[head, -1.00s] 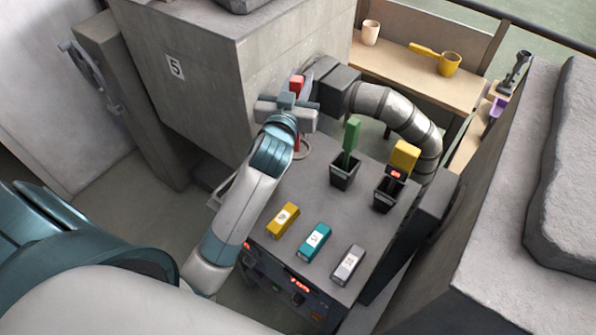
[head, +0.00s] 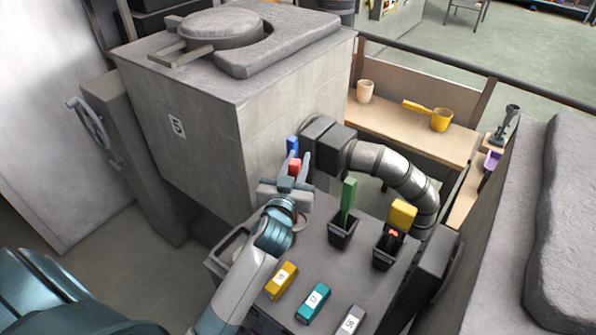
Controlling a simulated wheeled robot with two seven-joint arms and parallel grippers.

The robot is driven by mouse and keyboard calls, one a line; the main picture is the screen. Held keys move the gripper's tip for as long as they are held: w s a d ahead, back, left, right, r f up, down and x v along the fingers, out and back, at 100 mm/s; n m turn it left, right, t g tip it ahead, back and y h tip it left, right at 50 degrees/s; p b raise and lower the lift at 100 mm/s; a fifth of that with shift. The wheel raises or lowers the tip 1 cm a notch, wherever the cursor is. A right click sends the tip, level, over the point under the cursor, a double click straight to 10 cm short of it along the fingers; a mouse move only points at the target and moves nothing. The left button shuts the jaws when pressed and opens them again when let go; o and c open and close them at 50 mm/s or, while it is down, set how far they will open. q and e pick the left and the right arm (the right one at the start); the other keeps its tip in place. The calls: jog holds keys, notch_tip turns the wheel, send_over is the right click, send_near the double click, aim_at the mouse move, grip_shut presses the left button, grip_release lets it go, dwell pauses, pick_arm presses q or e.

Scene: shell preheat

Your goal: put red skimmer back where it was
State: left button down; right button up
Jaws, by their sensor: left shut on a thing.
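The red skimmer (head: 294,168) is held in my left gripper (head: 295,176), which is shut on its handle over the back left of the grey bench (head: 325,265). The fingers stand on either side of the red handle. Part of the skimmer's lower end and a ring show just right of the wrist; the rest is hidden behind my gripper. A blue handle (head: 292,145) shows just behind the red one; its base is hidden. My right gripper is not in view.
A green handle (head: 349,195) and a yellow handle (head: 402,213) stand in dark holders to the right. Yellow, teal and grey labelled blocks lie at the front. A concrete block marked 5 (head: 210,115) and a ribbed duct (head: 395,175) bound the back.

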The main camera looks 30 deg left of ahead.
pick_arm(q)
notch_tip(320, 180, down, 4)
jog(key=shift+r, duration=0.2)
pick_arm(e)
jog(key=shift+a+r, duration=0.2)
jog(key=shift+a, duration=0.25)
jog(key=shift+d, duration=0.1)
pick_arm(q)
jog(key=shift+f, duration=0.15)
jog(key=c, duration=1.5)
grip_release()
jog(key=shift+c, duration=0.2)
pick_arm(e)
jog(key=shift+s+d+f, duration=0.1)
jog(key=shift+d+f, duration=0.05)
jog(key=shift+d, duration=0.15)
pick_arm(q)
jog(key=shift+s, duration=0.1)
